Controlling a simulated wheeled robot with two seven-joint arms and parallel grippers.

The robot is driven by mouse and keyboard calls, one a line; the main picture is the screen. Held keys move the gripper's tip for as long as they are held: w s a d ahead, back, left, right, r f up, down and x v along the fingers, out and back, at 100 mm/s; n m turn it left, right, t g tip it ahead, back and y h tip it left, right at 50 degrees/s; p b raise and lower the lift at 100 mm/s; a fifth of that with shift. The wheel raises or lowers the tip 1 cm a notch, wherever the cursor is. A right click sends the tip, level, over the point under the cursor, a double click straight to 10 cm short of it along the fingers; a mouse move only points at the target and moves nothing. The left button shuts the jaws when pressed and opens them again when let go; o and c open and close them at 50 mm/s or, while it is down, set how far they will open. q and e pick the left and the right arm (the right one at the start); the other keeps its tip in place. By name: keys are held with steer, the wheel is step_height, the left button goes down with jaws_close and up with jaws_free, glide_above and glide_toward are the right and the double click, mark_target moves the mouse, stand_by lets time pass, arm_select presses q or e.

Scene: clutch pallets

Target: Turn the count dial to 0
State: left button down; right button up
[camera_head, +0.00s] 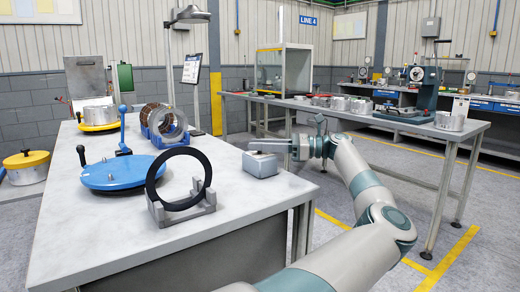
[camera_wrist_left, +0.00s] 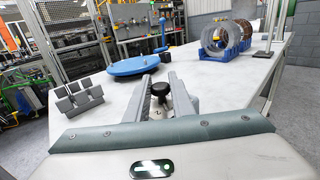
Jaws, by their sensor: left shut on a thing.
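A small grey box (camera_head: 260,164) sits near the right edge of the grey table (camera_head: 225,232) in the head view. A black round dial knob (camera_wrist_left: 162,89) on a light base shows between my left fingers in the wrist view. My left gripper (camera_head: 262,146) reaches in from the right, low over the box, and is shut on the knob; it also shows in the wrist view (camera_wrist_left: 160,82). My right gripper is not in view.
A black ring (camera_head: 151,180) stands in a grey cradle (camera_head: 183,208) left of the box. A blue round plate (camera_head: 120,173) and metal rings in a blue stand (camera_head: 166,138) lie farther back. A second table (camera_head: 330,107) stands behind on the right.

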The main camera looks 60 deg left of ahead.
arm_select(q)
steer(key=shift+a+r+n+g+h, duration=0.1)
steer(key=shift+n+g+h, duration=0.6)
steer(key=shift+h, duration=0.4)
steer(key=shift+n+h, duration=0.3)
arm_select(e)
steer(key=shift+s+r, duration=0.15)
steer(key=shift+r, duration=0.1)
arm_select(q)
steer(key=shift+n+g+h, duration=0.4)
steer(key=shift+n+h, duration=0.1)
steer(key=shift+h, duration=0.5)
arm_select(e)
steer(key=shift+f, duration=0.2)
arm_select(q)
steer(key=c, duration=1.6)
jaws_free()
steer(key=shift+s, duration=0.1)
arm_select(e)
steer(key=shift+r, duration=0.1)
